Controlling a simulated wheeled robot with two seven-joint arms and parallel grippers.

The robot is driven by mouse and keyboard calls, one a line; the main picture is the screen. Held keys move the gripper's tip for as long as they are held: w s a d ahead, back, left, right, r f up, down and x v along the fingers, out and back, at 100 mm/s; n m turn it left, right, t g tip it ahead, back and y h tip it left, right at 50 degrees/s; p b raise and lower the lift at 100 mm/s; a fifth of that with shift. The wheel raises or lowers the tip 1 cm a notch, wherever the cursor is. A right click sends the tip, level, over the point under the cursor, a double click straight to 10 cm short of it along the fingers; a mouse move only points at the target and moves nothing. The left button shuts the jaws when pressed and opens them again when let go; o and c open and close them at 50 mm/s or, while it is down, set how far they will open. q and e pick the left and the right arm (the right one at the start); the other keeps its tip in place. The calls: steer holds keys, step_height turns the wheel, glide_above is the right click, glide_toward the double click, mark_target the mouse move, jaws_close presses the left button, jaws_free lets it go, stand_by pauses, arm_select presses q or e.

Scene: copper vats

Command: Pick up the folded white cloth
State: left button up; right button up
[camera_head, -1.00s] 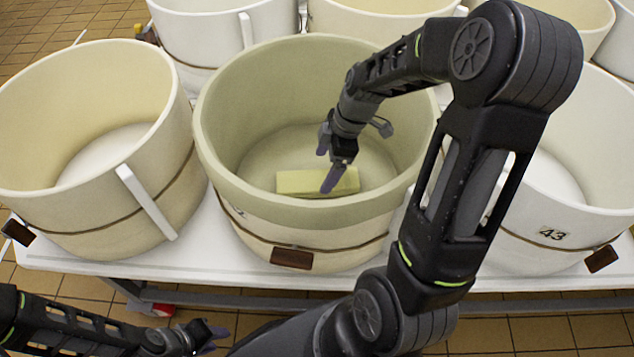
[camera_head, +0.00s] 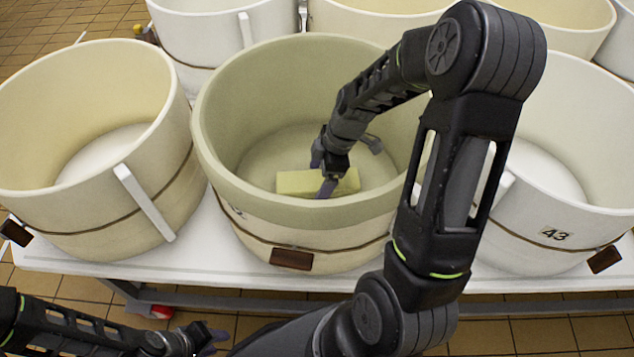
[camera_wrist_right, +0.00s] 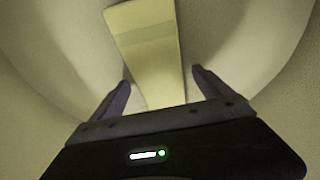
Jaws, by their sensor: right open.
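A pale yellowish folded cloth (camera_head: 302,183) lies flat as a long block on the floor of the middle vat (camera_head: 222,179). It also shows in the right wrist view (camera_wrist_right: 147,42), running up between the fingers. My right gripper (camera_head: 323,175) reaches down into the vat at the cloth. In the right wrist view its two purple fingers (camera_wrist_right: 160,84) are apart, one on each side of the cloth's near end. Whether they touch it I cannot tell. My left gripper (camera_head: 214,338) is low at the bottom edge, outside the vats; its jaw opening is not clear.
A cream vat (camera_head: 60,215) stands to the left and a vat marked 43 (camera_head: 560,215) to the right. More vats stand behind. All rest on a white table (camera_head: 120,262). The middle vat's high wall surrounds my right gripper.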

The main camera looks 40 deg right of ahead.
mark_target(319, 180)
steer(key=shift+c, duration=0.6)
steer(key=c, duration=1.6)
step_height(319, 180, up, 10)
steer(key=shift+r+p, duration=0.1)
steer(key=shift+p, duration=0.85)
